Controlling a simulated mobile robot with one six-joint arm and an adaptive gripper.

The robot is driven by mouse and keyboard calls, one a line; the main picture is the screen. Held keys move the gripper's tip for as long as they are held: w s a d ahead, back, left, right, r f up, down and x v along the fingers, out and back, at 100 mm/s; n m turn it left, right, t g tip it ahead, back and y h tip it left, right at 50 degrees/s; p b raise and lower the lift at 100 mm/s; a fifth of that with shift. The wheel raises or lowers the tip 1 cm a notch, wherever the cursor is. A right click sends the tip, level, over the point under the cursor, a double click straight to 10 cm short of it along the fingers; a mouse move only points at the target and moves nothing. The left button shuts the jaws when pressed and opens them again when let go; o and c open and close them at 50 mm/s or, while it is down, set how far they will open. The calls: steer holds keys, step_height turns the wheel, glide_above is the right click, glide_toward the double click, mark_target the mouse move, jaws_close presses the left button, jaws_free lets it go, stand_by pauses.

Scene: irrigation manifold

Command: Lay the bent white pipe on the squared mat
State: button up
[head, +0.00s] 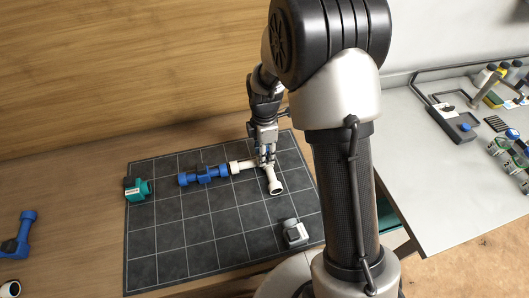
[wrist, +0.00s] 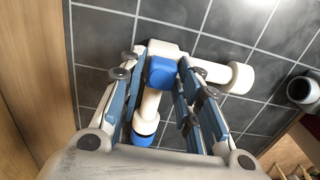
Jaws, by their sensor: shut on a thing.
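The bent white pipe (head: 275,184) is at the upper right of the dark squared mat (head: 205,228). One leg points toward the near side, the other left toward the blue valve piece (head: 205,174). My gripper (head: 265,158) comes down from above and is shut on the bent white pipe near its bend. In the wrist view the pipe (wrist: 216,71) lies between the fingers of my gripper (wrist: 158,66), with a blue block (wrist: 161,72) at the bend. The pipe is on or just above the mat; I cannot tell which.
A green fitting (head: 137,190) sits at the mat's left edge. A grey and white fitting (head: 294,232) stands at its lower right. A blue elbow (head: 20,235) lies on the wood at far left. A white bench (head: 440,180) is at right.

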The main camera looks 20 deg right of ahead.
steer(key=o, duration=0.7)
steer(key=shift+f, duration=0.15)
steer(key=o, duration=0.4)
steer(key=shift+o, duration=0.2)
step_height(320, 180, up, 13)
steer(key=p, duration=0.4)
steer(key=s+r+m+t, duration=0.2)
steer(key=s+r+m, duration=0.5)
steer(key=s+r, duration=0.3)
steer(key=s+r+m+t, duration=0.1)
steer(key=s+r+m, duration=0.1)
steer(key=s+m, duration=0.3)
steer(key=s+r+m+t, duration=0.1)
steer(key=s+r+m, duration=0.2)
steer(key=s+m, duration=0.3)
steer(key=s, duration=0.4)
steer(key=shift+t, duration=0.3)
